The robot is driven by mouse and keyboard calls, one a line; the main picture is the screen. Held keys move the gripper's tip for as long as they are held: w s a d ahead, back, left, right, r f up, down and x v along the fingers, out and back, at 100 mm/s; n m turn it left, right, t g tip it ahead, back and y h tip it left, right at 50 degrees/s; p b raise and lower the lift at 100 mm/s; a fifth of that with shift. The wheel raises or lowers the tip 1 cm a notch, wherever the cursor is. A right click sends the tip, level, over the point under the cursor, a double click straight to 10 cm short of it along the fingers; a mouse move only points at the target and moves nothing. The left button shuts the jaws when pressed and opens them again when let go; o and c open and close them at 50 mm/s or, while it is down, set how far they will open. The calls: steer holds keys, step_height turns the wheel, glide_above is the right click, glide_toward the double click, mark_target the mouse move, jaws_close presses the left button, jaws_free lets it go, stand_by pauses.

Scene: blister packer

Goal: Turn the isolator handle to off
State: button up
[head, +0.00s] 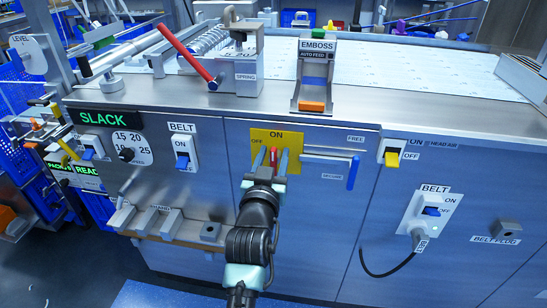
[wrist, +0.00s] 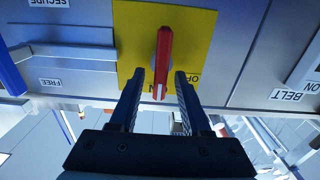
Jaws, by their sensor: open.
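The isolator handle is a red lever (head: 274,157) on a yellow plate (head: 288,137) marked ON at the top and OFF at the upper left. In the upside-down wrist view the handle (wrist: 163,55) stands upright in the picture, its white-marked end towards the ON label. My gripper (head: 271,160) is open in front of the plate. In the wrist view its fingertips (wrist: 159,74) appear on either side of the handle's marked end, with gaps on both sides. I cannot tell how deep the fingers reach along the handle. The gripper partly hides the plate's lower part.
A blue-ended bar handle (head: 353,172) juts out close to the right of the plate. A blue BELT switch (head: 182,161) is to the left, a yellow switch (head: 392,157) to the right. A ledge with blocks (head: 170,224) sits lower left. A cable (head: 390,270) hangs lower right.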

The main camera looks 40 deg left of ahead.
steer(key=shift+w, duration=0.1)
jaws_close()
stand_by(0.6)
steer(key=n, duration=0.2)
steer(key=n+p, duration=0.1)
steer(key=shift+s+a+n+p, duration=0.2)
steer(key=shift+a+n+p, duration=0.1)
steer(key=shift+n, duration=0.1)
steer(key=n, duration=0.2)
steer(key=n+p, duration=0.1)
steer(key=n, duration=0.2)
steer(key=shift+s+a+f+n, duration=0.2)
steer(key=shift+a+f+n, duration=0.1)
steer(key=shift+a, duration=0.05)
steer(key=shift+s+a+f+n+p, duration=0.1)
steer(key=shift+f+n+p, duration=0.2)
steer(key=shift+n, duration=1.05)
steer(key=shift+w+a+f+n+p, duration=0.1)
steer(key=shift+f+n+p, duration=0.15)
steer(key=shift+n, duration=1.15)
steer(key=shift+s+f+n+p, duration=0.1)
steer(key=shift+f+n+p, duration=0.15)
steer(key=shift+n, duration=1.4)
